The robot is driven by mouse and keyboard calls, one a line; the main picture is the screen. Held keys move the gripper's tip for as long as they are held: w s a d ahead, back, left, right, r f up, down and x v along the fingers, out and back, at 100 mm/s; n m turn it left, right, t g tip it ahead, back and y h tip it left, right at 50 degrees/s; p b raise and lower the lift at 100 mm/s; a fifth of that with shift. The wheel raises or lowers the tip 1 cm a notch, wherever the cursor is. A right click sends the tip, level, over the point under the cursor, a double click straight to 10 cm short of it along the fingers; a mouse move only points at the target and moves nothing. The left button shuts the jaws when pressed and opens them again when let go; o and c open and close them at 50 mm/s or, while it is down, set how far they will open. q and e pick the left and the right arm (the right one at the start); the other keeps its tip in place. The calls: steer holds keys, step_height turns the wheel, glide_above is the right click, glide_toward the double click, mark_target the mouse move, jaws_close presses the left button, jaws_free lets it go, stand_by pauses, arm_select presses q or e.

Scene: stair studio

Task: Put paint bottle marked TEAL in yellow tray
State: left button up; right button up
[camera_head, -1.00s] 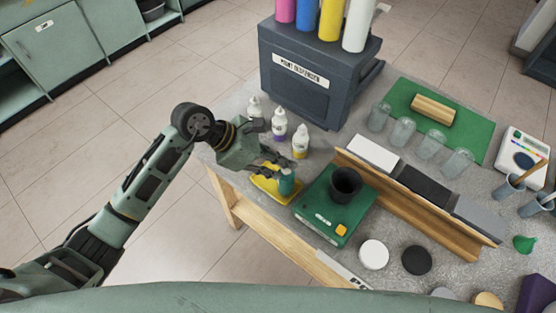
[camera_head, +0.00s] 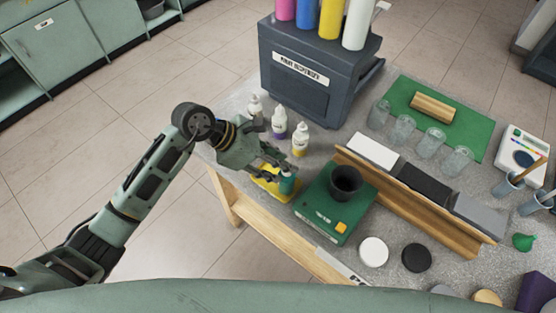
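The teal paint bottle (camera_head: 287,185) stands upright at the right part of the small yellow tray (camera_head: 266,188), near the table's left front edge. My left gripper (camera_head: 279,175) reaches in from the left, over the tray. Its dark fingers are spread at the bottle's upper part and appear open. They hide part of the tray and the bottle's top. The bottle's label cannot be read. My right gripper is not in view.
Three white-capped bottles, one purple (camera_head: 279,124), one yellow (camera_head: 300,140) and one pale (camera_head: 255,107), stand behind the gripper. A green scale (camera_head: 318,217) with a black cup (camera_head: 345,182) is close on the right. A dark paint dispenser (camera_head: 300,85) stands behind.

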arm_select(q)
steer(key=b+v, duration=0.3)
steer(key=v, duration=0.9)
